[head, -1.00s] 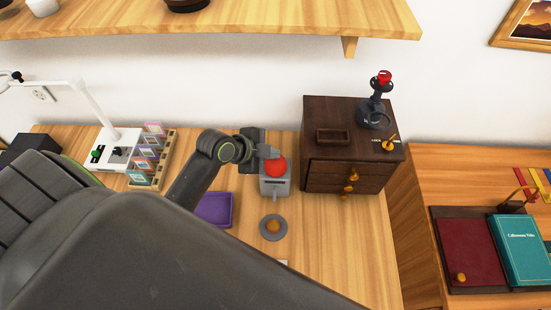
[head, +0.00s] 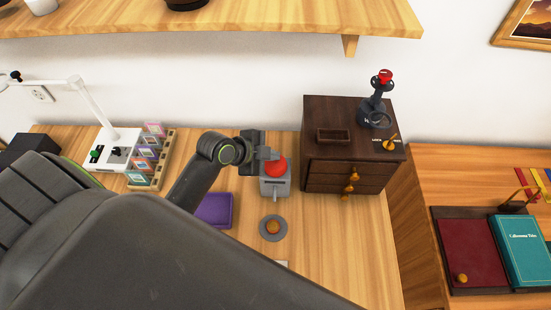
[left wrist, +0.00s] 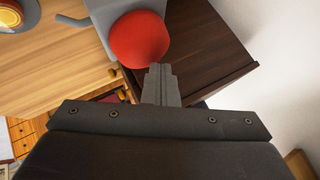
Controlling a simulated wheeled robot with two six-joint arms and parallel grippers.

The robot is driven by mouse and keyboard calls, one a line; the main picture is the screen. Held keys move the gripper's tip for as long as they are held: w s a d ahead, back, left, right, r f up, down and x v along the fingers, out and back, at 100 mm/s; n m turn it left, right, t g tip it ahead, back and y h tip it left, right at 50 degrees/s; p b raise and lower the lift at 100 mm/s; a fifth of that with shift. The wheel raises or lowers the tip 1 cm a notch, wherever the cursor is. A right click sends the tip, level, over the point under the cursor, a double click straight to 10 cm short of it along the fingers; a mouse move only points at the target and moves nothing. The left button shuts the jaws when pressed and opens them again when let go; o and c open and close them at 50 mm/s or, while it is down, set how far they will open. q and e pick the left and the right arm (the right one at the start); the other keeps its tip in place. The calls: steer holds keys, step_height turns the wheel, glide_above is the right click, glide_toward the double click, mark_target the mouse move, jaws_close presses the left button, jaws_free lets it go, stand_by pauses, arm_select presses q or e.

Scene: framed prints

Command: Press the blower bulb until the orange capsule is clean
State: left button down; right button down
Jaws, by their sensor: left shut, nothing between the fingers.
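The red blower bulb (head: 276,166) sits on top of a grey blower body (head: 274,187), whose nozzle points down toward the front. The orange capsule (head: 273,227) rests on a round grey dish (head: 262,234) just in front of the nozzle. Any dirt on it is too small to tell. My left gripper (head: 268,154) is shut and empty beside the bulb's upper left. In the left wrist view the shut fingertips (left wrist: 157,71) are at the edge of the red bulb (left wrist: 139,40); I cannot tell whether they touch it. My right gripper is not in view.
A dark wooden drawer cabinet (head: 338,182) stands right of the blower, with a red-topped device (head: 379,98) on it. A purple box (head: 215,210) lies left of the dish. A rack of small cards (head: 150,160) and a white stand are farther left. A shelf (head: 250,20) hangs above.

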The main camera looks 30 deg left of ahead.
mark_target(272, 162)
arm_select(q)
steer(key=shift+f+b, duration=0.6)
steer(key=shift+f, duration=0.25)
stand_by(0.5)
steer(key=shift+r, duration=0.1)
steer(key=shift+r+p, duration=1.4)
steer(key=shift+r, duration=0.15)
step_height(272, 162, up, 5)
steer(key=p, duration=0.4)
steer(key=shift+p, duration=0.4)
steer(key=shift+f, duration=0.2)
